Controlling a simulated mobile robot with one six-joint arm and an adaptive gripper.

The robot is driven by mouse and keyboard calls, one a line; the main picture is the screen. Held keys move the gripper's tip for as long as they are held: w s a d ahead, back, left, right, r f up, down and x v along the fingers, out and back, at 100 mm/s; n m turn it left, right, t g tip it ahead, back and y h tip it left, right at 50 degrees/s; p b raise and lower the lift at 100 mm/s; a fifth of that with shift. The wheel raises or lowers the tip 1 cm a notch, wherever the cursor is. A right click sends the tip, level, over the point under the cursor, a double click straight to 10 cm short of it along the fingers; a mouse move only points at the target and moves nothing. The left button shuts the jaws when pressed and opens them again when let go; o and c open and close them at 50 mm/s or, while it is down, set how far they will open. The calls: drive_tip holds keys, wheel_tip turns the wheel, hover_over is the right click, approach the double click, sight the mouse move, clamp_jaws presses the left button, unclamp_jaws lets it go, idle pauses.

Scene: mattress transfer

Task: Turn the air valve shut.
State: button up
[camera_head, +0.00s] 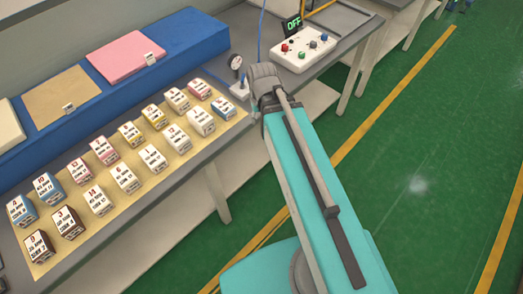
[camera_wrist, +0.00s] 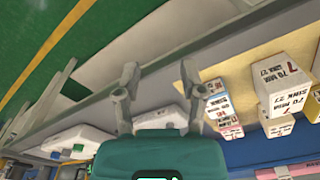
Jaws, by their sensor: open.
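In the head view my fingers are hidden behind my wrist.
A white control box (camera_head: 303,47) with coloured knobs and a green "OFF" display (camera_head: 294,23) stands beyond my wrist. Several labelled blocks stand on a tan mat (camera_head: 100,232) to the left. A blue ledge (camera_head: 190,38) with a pink pad (camera_head: 120,55) runs behind.

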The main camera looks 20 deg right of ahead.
wheel_tip(320, 180, down, 16)
drive_tip(key=b, duration=1.6)
drive_tip(key=shift+s+f, duration=0.25)
drive_tip(key=shift+s, duration=0.05)
